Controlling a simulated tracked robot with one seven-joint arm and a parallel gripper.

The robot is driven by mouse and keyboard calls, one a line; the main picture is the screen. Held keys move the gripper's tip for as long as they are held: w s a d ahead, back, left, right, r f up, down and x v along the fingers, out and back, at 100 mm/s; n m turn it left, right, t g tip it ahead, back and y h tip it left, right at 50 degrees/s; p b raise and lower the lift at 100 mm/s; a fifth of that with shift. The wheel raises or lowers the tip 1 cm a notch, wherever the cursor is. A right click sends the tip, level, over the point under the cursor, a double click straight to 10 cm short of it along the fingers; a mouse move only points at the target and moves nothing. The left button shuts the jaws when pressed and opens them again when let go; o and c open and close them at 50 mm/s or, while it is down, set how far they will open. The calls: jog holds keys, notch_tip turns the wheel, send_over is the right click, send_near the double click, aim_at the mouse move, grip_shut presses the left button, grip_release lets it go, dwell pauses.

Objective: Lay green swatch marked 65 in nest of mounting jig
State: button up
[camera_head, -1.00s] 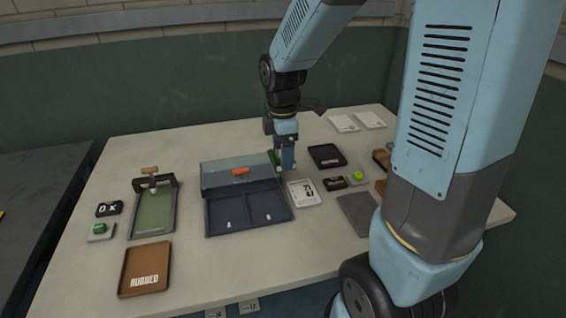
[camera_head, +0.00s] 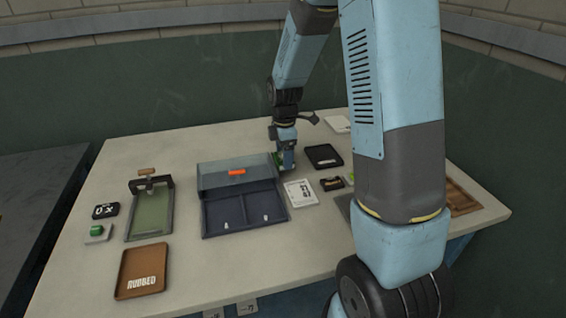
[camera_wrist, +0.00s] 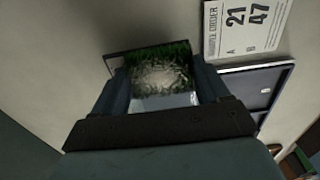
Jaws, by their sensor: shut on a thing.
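My gripper (camera_head: 287,160) is over the back middle of the table, just right of the blue box. In the wrist view its fingers (camera_wrist: 160,85) are shut on a green turf swatch (camera_wrist: 178,54) with a pale, worn middle. In the head view only a bit of green shows at the fingers. The marking 65 cannot be read. No thing is clearly labelled as the mounting jig. A fixture with a green bed (camera_head: 150,218) and a dark clamp bar stands at the left.
A white card (camera_head: 300,193) lies right of the blue box; it also shows in the wrist view (camera_wrist: 245,30). A black tray (camera_head: 323,156) is right of my gripper. A brown tray (camera_head: 127,278) is at front left.

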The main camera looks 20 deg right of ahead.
jog(key=shift+w+d+f, duration=0.1)
jog(key=shift+w+f, duration=0.1)
jog(key=shift+f, duration=1.5)
jog(key=shift+f, duration=0.15)
jog(key=o, duration=1.1)
